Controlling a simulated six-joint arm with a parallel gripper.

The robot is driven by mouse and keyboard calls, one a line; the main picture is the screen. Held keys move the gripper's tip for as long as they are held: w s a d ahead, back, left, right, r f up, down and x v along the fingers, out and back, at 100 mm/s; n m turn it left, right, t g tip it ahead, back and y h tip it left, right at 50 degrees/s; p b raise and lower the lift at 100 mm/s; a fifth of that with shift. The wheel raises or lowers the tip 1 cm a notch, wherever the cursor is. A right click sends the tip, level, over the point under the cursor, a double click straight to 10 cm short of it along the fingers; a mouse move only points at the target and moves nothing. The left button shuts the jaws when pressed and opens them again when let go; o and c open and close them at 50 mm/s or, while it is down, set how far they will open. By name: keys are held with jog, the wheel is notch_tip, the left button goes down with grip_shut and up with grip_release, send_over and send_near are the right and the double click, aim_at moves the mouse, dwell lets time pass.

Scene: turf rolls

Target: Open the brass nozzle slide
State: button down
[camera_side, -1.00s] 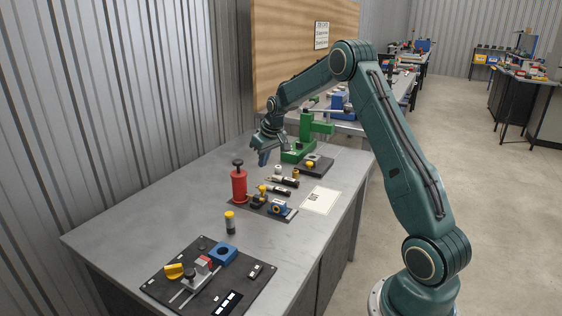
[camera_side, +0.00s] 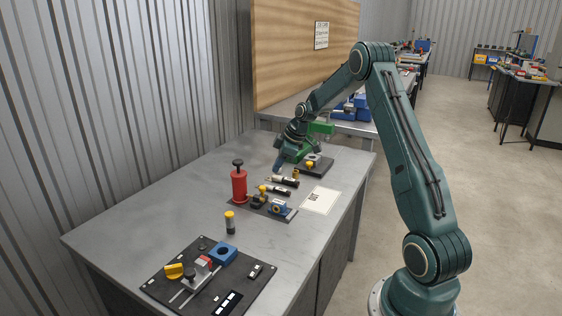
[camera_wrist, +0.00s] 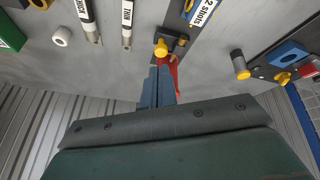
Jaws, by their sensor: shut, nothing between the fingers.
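A yellow, brass-coloured knob on a small dark block (camera_side: 260,197) stands beside the red cylinder (camera_side: 239,186). The knob shows in the wrist view (camera_wrist: 161,48), just beyond my fingertips. A second brass-coloured knob (camera_side: 309,164) sits on a dark plate near the green press. I cannot tell which of these is the nozzle slide, or whether it is open. My gripper (camera_side: 278,169) is shut and empty, held low behind the dark-handled tools. In the wrist view, the shut fingers (camera_wrist: 160,70) partly hide the red cylinder.
The green press (camera_side: 312,147) stands close to the arm. A yellow-capped cylinder (camera_side: 230,223) stands nearer the front, by a black panel (camera_side: 243,285). The table's left side is clear.

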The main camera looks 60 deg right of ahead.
aim_at(264, 190)
jog(key=s+n, duration=0.1)
jog(key=n, duration=0.1)
jog(key=s+n+t+y, duration=0.1)
jog(key=n, duration=0.2)
jog(key=s+d+n+y, duration=0.1)
jog(key=s+n, duration=0.1)
jog(key=n, duration=0.1)
jog(key=shift+t, duration=0.4)
jog(key=shift+f, duration=0.1)
jog(key=shift+x, duration=4.95)
jog(key=shift+w+d, duration=0.1)
jog(key=shift+w, duration=0.55)
jog(key=v, duration=1)
